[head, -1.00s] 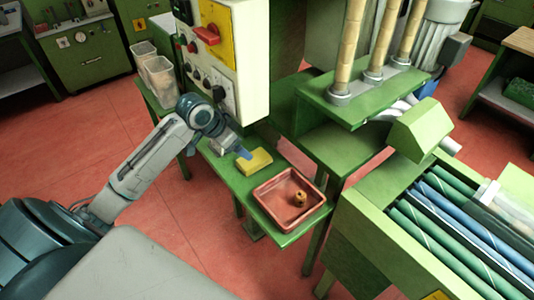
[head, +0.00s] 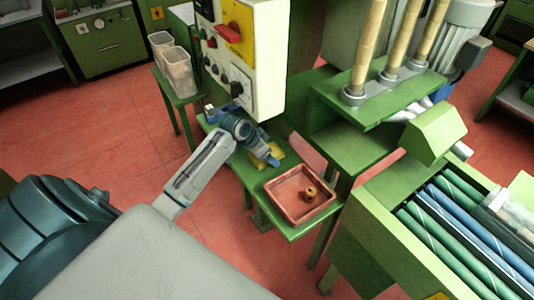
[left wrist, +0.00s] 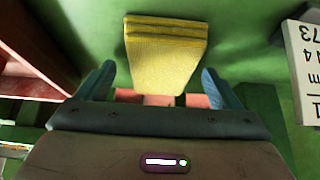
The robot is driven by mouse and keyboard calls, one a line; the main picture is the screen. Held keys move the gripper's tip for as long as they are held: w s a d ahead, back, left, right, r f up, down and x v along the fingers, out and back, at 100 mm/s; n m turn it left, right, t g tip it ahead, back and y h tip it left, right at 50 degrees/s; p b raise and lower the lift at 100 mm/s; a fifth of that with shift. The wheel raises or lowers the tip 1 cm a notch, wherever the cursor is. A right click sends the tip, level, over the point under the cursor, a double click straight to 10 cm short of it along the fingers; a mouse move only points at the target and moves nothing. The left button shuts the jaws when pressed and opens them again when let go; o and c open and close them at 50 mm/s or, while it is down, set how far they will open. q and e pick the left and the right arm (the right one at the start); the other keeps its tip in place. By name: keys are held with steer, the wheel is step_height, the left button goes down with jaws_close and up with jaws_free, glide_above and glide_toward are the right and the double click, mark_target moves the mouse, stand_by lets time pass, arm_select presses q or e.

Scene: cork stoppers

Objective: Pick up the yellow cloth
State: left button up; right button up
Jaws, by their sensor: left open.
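The yellow cloth (head: 257,161) lies folded on the narrow green table, partly hidden by my left gripper (head: 269,156) in the head view. In the left wrist view the cloth (left wrist: 165,62) shows its stacked folds straight ahead, with its near end between the two blue fingers. My left gripper (left wrist: 158,86) is open, with one finger on each side of the cloth and gaps between. I cannot tell how high the fingertips are above the table. My right gripper is not in view.
A red tray (head: 287,194) with a small cork piece (head: 310,192) stands on the table beside the cloth. The control box (head: 240,60) rises behind. Clear bins (head: 178,70) stand at the back left. A green machine with rollers (head: 450,220) is at the right.

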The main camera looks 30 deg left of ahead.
arm_select(q)
steer(key=shift+f, duration=0.25)
stand_by(0.7)
steer(key=shift+c, duration=0.5)
steer(key=c, duration=1)
